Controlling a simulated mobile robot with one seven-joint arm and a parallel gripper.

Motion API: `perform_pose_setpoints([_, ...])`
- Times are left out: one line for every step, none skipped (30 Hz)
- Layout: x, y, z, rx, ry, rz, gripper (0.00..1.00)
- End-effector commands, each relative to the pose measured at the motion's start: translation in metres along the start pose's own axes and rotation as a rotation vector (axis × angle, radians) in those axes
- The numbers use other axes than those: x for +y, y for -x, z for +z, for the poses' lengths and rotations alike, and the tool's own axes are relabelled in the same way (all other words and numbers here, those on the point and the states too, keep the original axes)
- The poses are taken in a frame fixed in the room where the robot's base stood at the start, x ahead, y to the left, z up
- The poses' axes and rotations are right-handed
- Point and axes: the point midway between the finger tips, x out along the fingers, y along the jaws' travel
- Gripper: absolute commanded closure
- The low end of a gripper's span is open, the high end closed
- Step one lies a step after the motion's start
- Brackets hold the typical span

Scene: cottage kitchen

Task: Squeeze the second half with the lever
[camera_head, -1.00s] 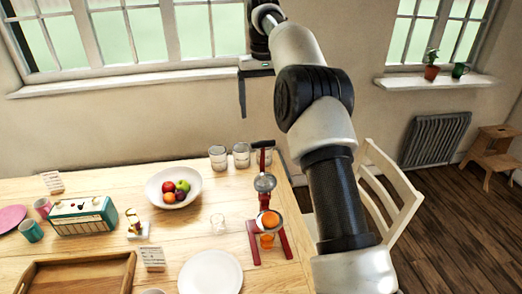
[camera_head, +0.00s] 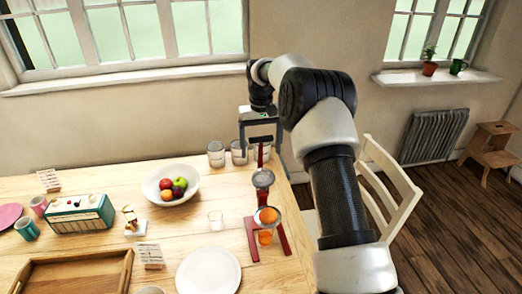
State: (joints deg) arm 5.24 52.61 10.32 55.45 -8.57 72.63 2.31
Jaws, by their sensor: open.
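A red lever juicer (camera_head: 284,238) stands near the right end of the table. Its upper metal cup (camera_head: 263,178) is raised on the red post, and the dark lever handle stands up at the top (camera_head: 260,140). An orange half (camera_head: 267,215) sits in the lower cup, cut side not clear. A glass with orange juice (camera_head: 265,237) stands beneath it. My gripper (camera_head: 260,146) is open and hangs down at the lever's top end. In this view its fingers appear on either side of the handle; I cannot tell whether they touch it.
Several glasses (camera_head: 216,154) stand behind the juicer, close to my gripper. A chair (camera_head: 388,185) stands at the table's right side.

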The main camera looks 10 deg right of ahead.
Motion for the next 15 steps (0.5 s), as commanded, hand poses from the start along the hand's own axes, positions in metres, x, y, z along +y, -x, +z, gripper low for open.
perform_pose_setpoints([0.0002,-0.0044,0.0001,0.000,0.000,0.000,0.19])
perform_pose_setpoints([0.0002,-0.0064,-0.0001,0.001,0.000,0.000,0.19])
perform_pose_setpoints([0.0002,-0.0085,-0.0002,0.001,0.000,0.000,0.19])
perform_pose_setpoints([0.0002,-0.0098,-0.0002,0.001,0.000,0.000,0.19])
perform_pose_setpoints([0.0002,-0.0108,-0.0001,0.001,0.000,0.000,0.19])
perform_pose_setpoints([0.0002,-0.0116,-0.0001,0.001,0.000,0.000,0.19])
perform_pose_setpoints([0.0002,-0.0120,0.0000,0.001,0.000,0.000,0.19])
perform_pose_setpoints([0.0001,-0.0122,-0.0001,0.001,0.000,0.000,0.19])
perform_pose_setpoints([0.0001,-0.0123,-0.0001,0.001,0.000,0.000,0.19])
perform_pose_setpoints([0.0002,-0.0122,-0.0001,0.001,0.000,0.000,0.19])
perform_pose_setpoints([0.0001,-0.0122,-0.0001,0.001,0.000,0.000,0.19])
perform_pose_setpoints([0.0001,-0.0122,-0.0001,0.001,0.000,0.000,0.19])
perform_pose_setpoints([0.0001,-0.0122,-0.0001,0.001,0.000,0.000,0.19])
perform_pose_setpoints([0.0001,-0.0121,-0.0001,0.001,0.000,0.000,0.22])
perform_pose_setpoints([0.0001,-0.0121,-0.0001,0.001,0.000,0.000,0.29])
